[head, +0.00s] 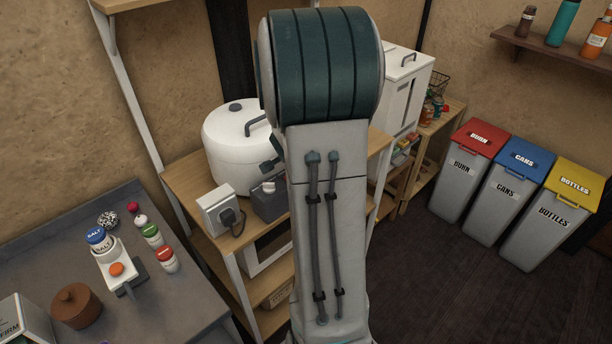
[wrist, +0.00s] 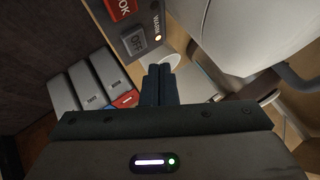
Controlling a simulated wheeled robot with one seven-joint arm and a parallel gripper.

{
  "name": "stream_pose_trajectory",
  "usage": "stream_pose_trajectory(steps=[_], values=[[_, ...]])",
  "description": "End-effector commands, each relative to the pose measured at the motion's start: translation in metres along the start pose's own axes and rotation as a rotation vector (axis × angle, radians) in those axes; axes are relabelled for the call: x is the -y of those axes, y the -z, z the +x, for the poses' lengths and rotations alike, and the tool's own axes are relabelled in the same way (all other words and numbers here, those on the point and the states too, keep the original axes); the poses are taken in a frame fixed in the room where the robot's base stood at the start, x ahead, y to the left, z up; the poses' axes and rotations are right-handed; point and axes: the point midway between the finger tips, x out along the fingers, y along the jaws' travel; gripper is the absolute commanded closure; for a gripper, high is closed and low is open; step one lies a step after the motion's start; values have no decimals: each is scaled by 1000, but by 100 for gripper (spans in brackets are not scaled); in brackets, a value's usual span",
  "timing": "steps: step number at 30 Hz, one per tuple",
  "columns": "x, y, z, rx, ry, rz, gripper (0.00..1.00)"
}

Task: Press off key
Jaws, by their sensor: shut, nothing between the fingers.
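In the wrist view the grey off key (wrist: 133,40), marked OFF, sits on a dark control panel below a red key (wrist: 121,8) whose label is partly cut off. A small lamp by the word WARM (wrist: 157,37) glows. My gripper (wrist: 159,70) is shut and empty. Its fingertips show just below and to the right of the off key; I cannot tell how far off they are in depth. In the head view the dark control box (head: 270,204) stands in front of the white cooker (head: 228,150), and my arm hides part of it.
A white socket box (head: 215,212) with a plug stands left of the control box on the wooden shelf (head: 184,180). A grey counter (head: 190,300) with shakers is at the left. Labelled bins (head: 476,185) stand at the right, with dark floor before them.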

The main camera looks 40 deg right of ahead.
Motion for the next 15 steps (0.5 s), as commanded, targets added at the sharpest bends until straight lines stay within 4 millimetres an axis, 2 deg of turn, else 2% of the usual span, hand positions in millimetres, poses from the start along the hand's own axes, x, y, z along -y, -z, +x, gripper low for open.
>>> stream_pose_trajectory(steps=[1,4,15], values=[[-6,-6,8,1,0,0,100],[-8,-9,12,1,-1,0,100],[-9,-9,12,1,-1,0,100]])
